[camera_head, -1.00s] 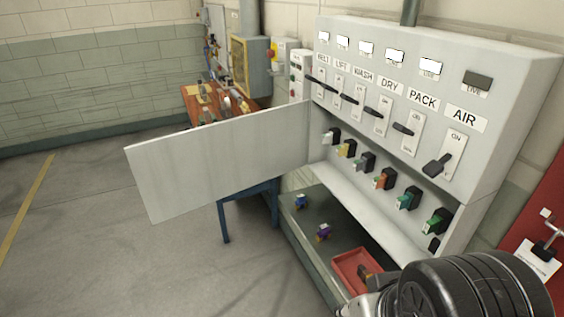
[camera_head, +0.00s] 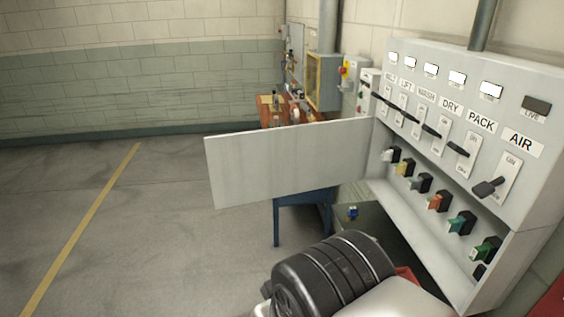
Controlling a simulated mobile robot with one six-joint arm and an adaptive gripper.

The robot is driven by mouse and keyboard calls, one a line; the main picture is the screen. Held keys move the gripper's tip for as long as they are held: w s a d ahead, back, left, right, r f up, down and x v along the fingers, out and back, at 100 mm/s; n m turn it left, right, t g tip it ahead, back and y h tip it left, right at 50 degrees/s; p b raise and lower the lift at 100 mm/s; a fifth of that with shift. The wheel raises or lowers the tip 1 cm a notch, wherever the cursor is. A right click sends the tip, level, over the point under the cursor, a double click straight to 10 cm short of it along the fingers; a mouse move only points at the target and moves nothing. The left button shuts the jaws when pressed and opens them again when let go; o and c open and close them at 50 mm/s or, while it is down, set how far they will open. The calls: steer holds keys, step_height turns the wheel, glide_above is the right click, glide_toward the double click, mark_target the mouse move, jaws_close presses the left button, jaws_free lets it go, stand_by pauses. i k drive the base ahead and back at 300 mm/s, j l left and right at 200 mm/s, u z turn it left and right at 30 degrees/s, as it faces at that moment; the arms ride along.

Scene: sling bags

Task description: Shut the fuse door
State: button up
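The fuse door (camera_head: 285,165) is a flat light grey panel. It stands wide open, sticking out to the left from the left end of the grey control cabinet (camera_head: 520,108). Its right edge meets the cabinet beside the lower recess. In that recess a row of coloured fuses is exposed, among them a green one (camera_head: 485,250) and an orange one (camera_head: 438,202). My arm shows as a black ribbed part and a pale link at the bottom, below and in front of the door, apart from it in the picture. My gripper's fingers are not visible.
Several levers and labels line the cabinet above the recess. A bench below is mostly hidden by my arm, with a small blue item (camera_head: 352,212) on it and part of a red tray (camera_head: 405,273) showing. A wooden-topped table (camera_head: 273,113) stands behind the door. The floor at left is clear.

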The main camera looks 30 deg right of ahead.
mark_target(246, 167)
steer(key=i+u, duration=0.25)
steer(key=i, duration=1.6)
steer(key=i+j+z, duration=0.1)
steer(key=i+z, duration=0.2)
steer(key=i, duration=0.2)
steer(key=i+j+z, duration=0.3)
steer(key=i, duration=0.25)
steer(key=i+j+z, duration=0.3)
steer(key=i, duration=0.15)
steer(key=z, duration=3.05)
steer(key=k+u, duration=0.35)
steer(key=u, duration=0.15)
